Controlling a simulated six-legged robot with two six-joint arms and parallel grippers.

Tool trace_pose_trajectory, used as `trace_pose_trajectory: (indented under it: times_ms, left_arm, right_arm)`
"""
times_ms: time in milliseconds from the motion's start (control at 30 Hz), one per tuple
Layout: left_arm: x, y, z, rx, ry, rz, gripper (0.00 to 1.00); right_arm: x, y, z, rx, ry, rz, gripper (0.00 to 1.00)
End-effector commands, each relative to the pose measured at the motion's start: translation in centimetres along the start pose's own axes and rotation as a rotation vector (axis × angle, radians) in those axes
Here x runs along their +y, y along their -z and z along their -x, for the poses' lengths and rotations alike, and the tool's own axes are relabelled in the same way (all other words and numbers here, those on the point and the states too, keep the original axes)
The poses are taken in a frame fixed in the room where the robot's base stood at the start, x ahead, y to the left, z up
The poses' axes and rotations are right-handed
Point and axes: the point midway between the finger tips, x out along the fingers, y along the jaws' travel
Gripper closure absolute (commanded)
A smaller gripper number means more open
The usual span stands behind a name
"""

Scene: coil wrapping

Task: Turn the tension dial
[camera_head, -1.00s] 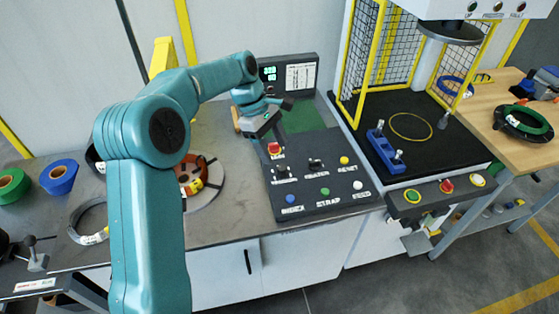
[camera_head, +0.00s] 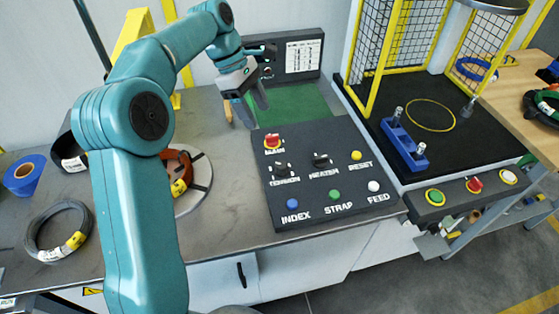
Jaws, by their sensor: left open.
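The tension dial (camera_head: 281,169) is a black knob above the label TENSION on the left of the dark, sloped control panel (camera_head: 318,226). The red MAIN switch (camera_head: 272,142) is just behind it, and the similar black HEATER knob (camera_head: 320,159) is to its right. My left gripper (camera_head: 253,114) is open and empty, pointing down beyond the panel's back left corner. It is apart from the dial, behind it and slightly left. The dial is in full view. My right gripper is not in view.
The panel also has a yellow RESET button (camera_head: 355,155) and several push buttons along its front. A copper-coloured coil (camera_head: 178,174) lies left of the panel, and a dark wire coil (camera_head: 59,231) farther left. A fenced black station (camera_head: 455,146) stands on the right.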

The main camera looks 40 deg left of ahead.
Motion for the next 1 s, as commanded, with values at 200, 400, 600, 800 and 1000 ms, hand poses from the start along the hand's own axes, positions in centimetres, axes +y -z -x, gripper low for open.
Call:
trace_pose_trajectory:
  times_ms: [200,400,600,800,1000]
  left_arm:
    - [-0.6,-0.1,-3.0,-0.001,0.004,-0.001,0.38]
    - [-0.7,-0.3,-7.8,-0.001,0.004,-0.001,0.38]
    - [-0.6,-0.3,-12.4,-0.001,0.004,-0.001,0.38]
    - [-0.4,-0.3,-15.4,0.000,0.002,-0.001,0.38]
    - [-0.3,-0.2,-16.4,0.000,0.000,-0.001,0.38]
  right_arm:
    - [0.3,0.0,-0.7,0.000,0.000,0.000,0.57]
    - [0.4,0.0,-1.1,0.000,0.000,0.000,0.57]
    - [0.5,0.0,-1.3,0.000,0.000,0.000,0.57]
    - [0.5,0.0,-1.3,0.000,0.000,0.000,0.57]
    - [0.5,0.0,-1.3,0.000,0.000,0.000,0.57]
